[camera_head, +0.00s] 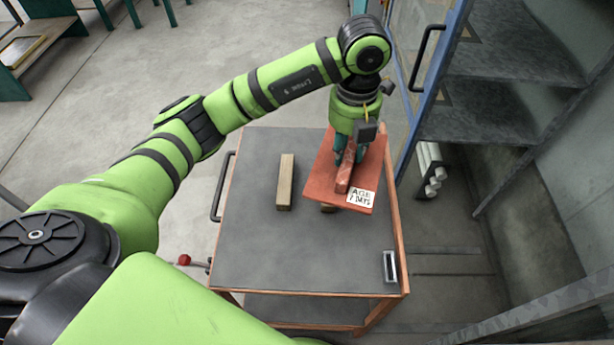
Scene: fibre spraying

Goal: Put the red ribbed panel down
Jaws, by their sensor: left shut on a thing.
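The red ribbed panel (327,173) is a flat red plate with a raised rib along its middle and a white printed label (361,197) near its front right corner. It is over the right part of the grey cart top. My left gripper (347,165) reaches down from above and is shut on the panel's rib. A block shows partly under the panel's front edge; whether the panel rests on it or is just above it, I cannot tell. My right gripper is not in view.
The grey cart (262,245) has an orange frame and a black handle on its left. A wooden block (285,182) lies left of the panel. The front of the cart top is mostly clear. An open blue-framed door (425,75) and a metal cabinet stand close on the right.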

